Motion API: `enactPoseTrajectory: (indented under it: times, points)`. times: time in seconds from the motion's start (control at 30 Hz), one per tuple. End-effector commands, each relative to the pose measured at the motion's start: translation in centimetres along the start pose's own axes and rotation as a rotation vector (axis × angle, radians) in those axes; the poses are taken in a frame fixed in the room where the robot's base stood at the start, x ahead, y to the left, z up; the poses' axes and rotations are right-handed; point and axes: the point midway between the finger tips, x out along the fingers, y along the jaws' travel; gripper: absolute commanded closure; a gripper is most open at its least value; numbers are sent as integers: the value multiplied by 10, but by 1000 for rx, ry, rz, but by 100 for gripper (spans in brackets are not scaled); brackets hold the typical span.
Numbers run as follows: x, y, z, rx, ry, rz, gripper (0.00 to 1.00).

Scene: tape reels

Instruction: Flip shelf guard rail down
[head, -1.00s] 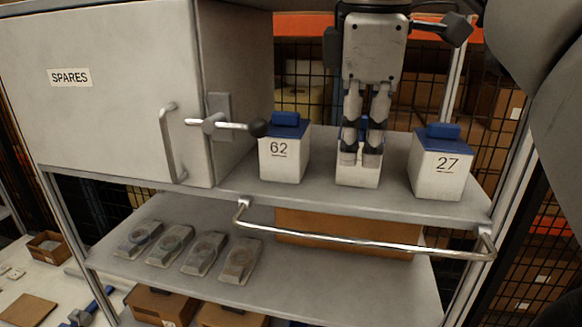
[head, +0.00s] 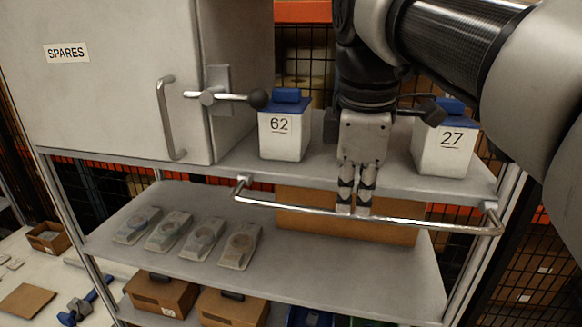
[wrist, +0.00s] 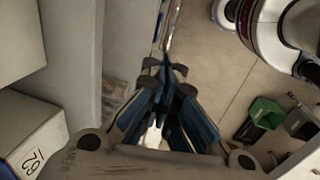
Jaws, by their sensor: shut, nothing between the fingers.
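The guard rail (head: 290,207) is a thin chrome bar at the front of the upper shelf (head: 330,172). Short end arms join it to brackets at the shelf's front corners. In the head view the bar shows below the shelf's front edge. My gripper (head: 353,210) points down in front of the shelf, fingers together and empty. Its fingertips overlap the middle of the bar in the head view; I cannot tell whether they touch it. In the wrist view a shiny bar (wrist: 173,25) runs up from behind my fingers (wrist: 165,125).
White tubs with blue lids, 62 (head: 284,136) and 27 (head: 443,150), stand on the upper shelf. My gripper hides the place between them. A SPARES cabinet (head: 100,100) with a protruding handle stands at left. Several grey parts (head: 203,237) lie on the lower shelf.

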Motion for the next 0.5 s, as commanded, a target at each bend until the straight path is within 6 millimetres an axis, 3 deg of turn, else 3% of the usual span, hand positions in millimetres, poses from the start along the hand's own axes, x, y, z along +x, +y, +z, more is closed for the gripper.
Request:
enactPoseTrajectory:
  times: [0.27,0.5]
  points:
    - [0,0,0,0,0,2,100]
    - [13,-7,-1,-2,1,100,100]
